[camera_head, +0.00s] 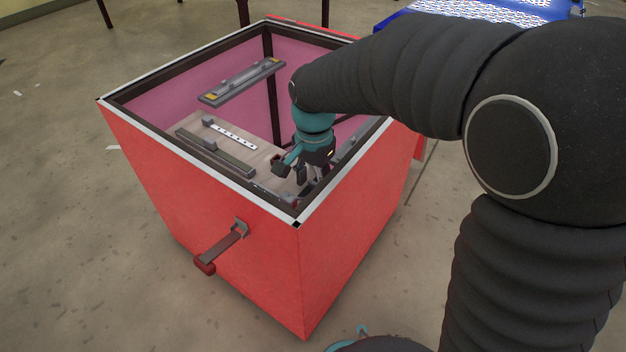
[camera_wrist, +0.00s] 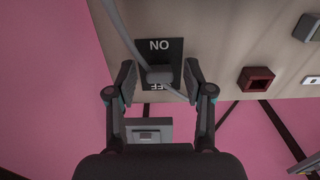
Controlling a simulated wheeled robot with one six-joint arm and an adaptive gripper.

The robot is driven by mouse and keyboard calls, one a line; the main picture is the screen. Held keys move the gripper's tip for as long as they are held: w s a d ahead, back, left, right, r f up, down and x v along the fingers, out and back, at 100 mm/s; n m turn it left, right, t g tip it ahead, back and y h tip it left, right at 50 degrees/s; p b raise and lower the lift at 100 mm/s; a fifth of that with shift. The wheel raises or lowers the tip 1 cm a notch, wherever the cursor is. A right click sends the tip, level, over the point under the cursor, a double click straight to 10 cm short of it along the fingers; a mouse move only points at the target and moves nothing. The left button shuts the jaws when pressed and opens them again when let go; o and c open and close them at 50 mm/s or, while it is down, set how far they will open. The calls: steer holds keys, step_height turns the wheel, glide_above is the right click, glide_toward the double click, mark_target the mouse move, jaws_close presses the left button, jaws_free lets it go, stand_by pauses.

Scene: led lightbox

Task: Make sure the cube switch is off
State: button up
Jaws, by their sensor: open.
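In the wrist view, a dark switch plate (camera_wrist: 173,47) is fixed on the pale wooden panel. Its ON and OFF labels appear upside down, with ON at the top of the picture and OFF at the bottom. A grey cube switch (camera_wrist: 159,75) sits on the plate close to the OFF label, partly covering it. My gripper (camera_wrist: 160,82) is open, with one finger on each side of the switch; I cannot tell whether either touches it. In the head view my gripper (camera_head: 297,175) reaches down into the box and hides the switch.
A red open-topped box (camera_head: 225,215) with pink inner walls surrounds the panel (camera_head: 262,155). A grey cable (camera_wrist: 124,34) crosses near the plate. A dark red square fitting (camera_wrist: 257,79) lies to the right, and a grey block (camera_wrist: 158,124) lies below the switch. A handle (camera_head: 222,247) sticks out in front.

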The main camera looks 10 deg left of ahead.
jaws_close()
steer(key=shift+r+p, duration=0.15)
steer(key=shift+p, duration=0.2)
steer(key=shift+w+d+r+g+p, duration=0.1)
steer(key=shift+w+r+g+p, duration=0.1)
steer(key=shift+g+p, duration=0.6)
steer(key=p, duration=0.2)
steer(key=g+y+p, duration=0.1)
steer(key=p, duration=0.1)
steer(key=shift+w+d+r+g, duration=0.1)
steer(key=shift+w+d+g, duration=0.05)
steer(key=shift+w+g, duration=0.2)
steer(key=g+p, duration=0.1)
steer(key=p, duration=0.1)
steer(key=w+g+y+p, duration=0.1)
steer(key=p, duration=0.1)
steer(key=shift+d+f+g+y, duration=0.2)
steer(key=shift+g+y, duration=0.05)
steer(key=shift+y, duration=0.05)
steer(key=shift+w+d+f+g+y+p, duration=0.1)
steer(key=shift+w+f+g+y+p, duration=0.1)
steer(key=shift+g+p, duration=0.35)
steer(key=shift+w+f+g+y+p, duration=0.1)
steer(key=shift+g+y+p, duration=0.1)
steer(key=shift+g+p, duration=0.3)
